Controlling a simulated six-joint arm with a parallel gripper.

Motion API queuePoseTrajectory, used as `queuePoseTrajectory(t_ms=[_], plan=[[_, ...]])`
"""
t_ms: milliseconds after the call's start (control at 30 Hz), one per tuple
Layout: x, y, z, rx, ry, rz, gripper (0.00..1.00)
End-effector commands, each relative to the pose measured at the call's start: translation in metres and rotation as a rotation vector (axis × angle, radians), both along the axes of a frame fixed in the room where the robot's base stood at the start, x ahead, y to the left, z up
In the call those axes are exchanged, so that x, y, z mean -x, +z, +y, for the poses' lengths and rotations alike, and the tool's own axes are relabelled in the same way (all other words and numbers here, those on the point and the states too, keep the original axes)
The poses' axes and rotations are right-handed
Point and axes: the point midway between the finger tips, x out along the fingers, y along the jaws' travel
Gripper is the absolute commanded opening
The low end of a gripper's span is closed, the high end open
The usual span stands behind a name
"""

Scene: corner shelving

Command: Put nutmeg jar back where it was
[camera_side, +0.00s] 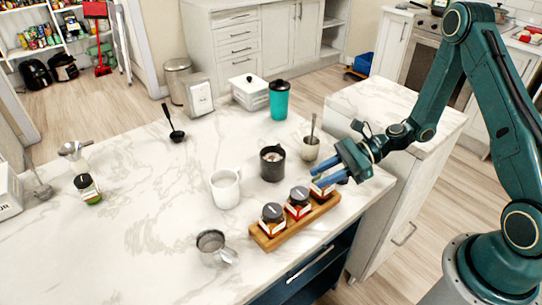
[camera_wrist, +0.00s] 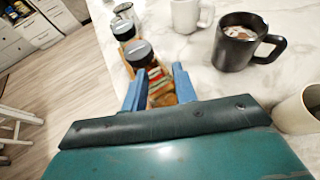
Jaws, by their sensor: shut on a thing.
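A wooden rack (camera_side: 262,242) stands near the counter's right edge. Dark-lidded spice jars stand in a row: one at the left end (camera_side: 272,220), one in the middle (camera_side: 298,204), and one at the right end (camera_side: 321,189). I cannot read which is nutmeg. My gripper (camera_side: 322,176) is shut on the right-end jar, its blue fingers covering the jar's upper part. That jar appears in or just over the rack; contact is unclear. In the wrist view, my gripper (camera_wrist: 159,88) has an orange-brown jar (camera_wrist: 162,99) between its fingers, with two dark jar lids beyond.
A black mug (camera_side: 272,165) and a grey cup with a spoon (camera_side: 310,149) stand close behind the rack. A green-filled jar (camera_side: 88,190) stands far left. The counter's centre-left is clear.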

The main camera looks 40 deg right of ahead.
Motion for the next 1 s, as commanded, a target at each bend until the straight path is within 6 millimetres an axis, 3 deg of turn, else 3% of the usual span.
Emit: queuePoseTrajectory(t_ms=[133, 600, 633, 733, 1000], plan=[[0.0, -0.01, 0.0, -0.001, 0.0, -0.001, 0.02], [0.0, -0.014, 0.0, -0.001, 0.001, 0.0, 0.02], [0.0, -0.015, 0.0, 0.0, 0.001, 0.0, 0.3], [0.0, -0.014, 0.0, 0.0, 0.0, -0.001, 0.5], [0.0, -0.014, 0.0, 0.0, 0.0, -0.001, 0.5]])
